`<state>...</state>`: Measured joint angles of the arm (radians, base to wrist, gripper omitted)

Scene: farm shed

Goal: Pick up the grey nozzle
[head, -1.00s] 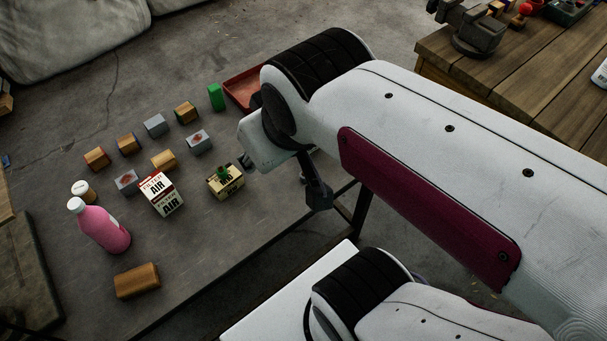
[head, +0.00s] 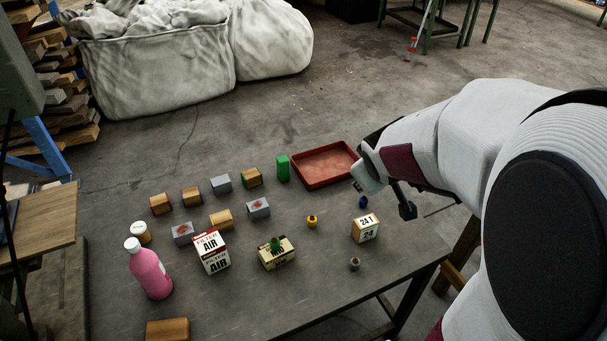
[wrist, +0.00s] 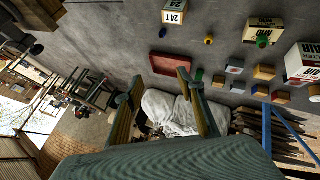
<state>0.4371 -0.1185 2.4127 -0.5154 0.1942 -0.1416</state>
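The grey nozzle (head: 354,264) is a small piece standing near the table's front right edge in the head view, in front of the white-and-tan 24 box (head: 366,228). I cannot make it out in the wrist view. My gripper is at the right end of the table in the head view, mostly hidden by my own arm, up and behind the nozzle and apart from it. In the wrist view my gripper (wrist: 158,78) has its two fingers spread with nothing between them.
A blue nozzle (head: 363,202) and a yellow nozzle (head: 312,221) stand nearby. A green nozzle (head: 275,243) is on a tan box (head: 276,257). A red tray (head: 325,185) lies at the back. Blocks, a filter box (head: 211,252) and a pink bottle (head: 149,270) fill the left.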

